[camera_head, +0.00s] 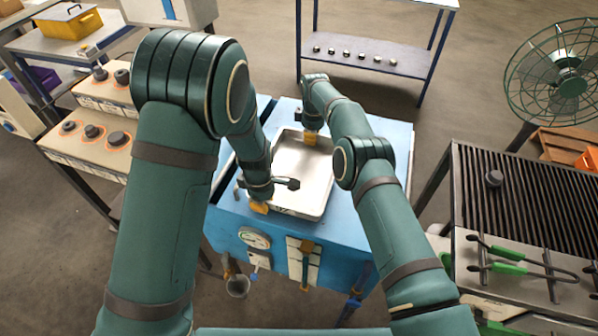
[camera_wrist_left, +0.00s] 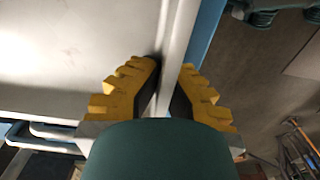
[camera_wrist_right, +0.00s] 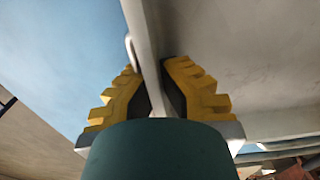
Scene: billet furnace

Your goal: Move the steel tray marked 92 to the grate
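The shallow steel tray (camera_head: 306,178) lies on the blue-topped bench. No marking is readable on it. My left gripper (camera_head: 259,207) is at the tray's near left corner area, its yellow fingers on either side of the wall and shut on it; the left wrist view shows the wall between the fingers (camera_wrist_left: 170,75). My right gripper (camera_head: 310,138) is at the far side of the tray, with the wall between its fingers (camera_wrist_right: 150,75), shut on it. The dark slatted grate (camera_head: 525,185) is at the right, apart from the bench.
The blue bench (camera_head: 345,237) has gauges on its front. Floor shows between bench and grate.

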